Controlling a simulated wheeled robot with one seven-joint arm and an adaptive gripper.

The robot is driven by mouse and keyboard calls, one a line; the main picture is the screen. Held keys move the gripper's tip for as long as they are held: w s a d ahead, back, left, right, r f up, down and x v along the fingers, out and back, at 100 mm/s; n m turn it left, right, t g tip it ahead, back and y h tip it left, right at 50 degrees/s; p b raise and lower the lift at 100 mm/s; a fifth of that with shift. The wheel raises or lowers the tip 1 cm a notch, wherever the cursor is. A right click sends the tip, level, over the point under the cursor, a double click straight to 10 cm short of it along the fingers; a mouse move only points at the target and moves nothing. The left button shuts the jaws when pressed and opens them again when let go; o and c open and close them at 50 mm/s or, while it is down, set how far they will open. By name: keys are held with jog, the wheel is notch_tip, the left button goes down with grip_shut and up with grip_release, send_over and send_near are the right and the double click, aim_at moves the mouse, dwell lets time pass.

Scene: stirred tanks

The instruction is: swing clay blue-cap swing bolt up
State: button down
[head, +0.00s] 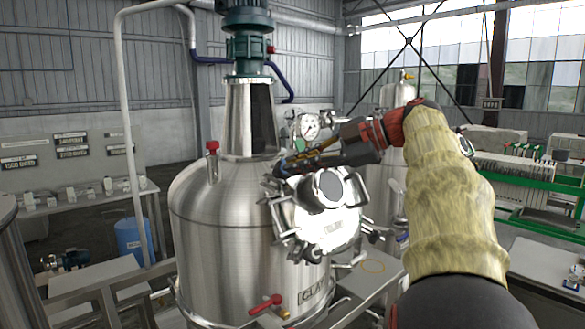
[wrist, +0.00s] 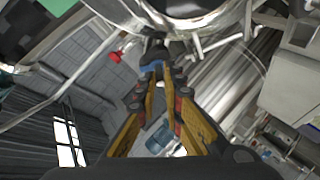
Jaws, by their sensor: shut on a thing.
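The clay tank (head: 215,225) is a large steel vessel, with part of its "CLA" label showing low on its front. Its round manway lid (head: 325,232) faces me and has several swing bolts around its rim. My gripper (head: 290,165) reaches in from the right to the upper left of this lid. The blue-cap swing bolt (head: 280,172) is at my fingertips there.
A red-capped fitting (head: 212,160) rises from the tank top at left. A red-handled valve (head: 266,304) sticks out low in front. A green-framed filter press (head: 530,185) stands at the right.

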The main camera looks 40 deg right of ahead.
jog(key=shift+d+f, duration=0.3)
jog(key=shift+f, duration=0.4)
jog(key=c, duration=2.4)
grip_release()
jog(key=o, duration=0.4)
jog(key=shift+w+d+r, duration=0.1)
jog(key=shift+c, duration=0.2)
jog(key=shift+o, duration=0.6)
jog(key=shift+r, duration=0.2)
jog(key=v, duration=1.2)
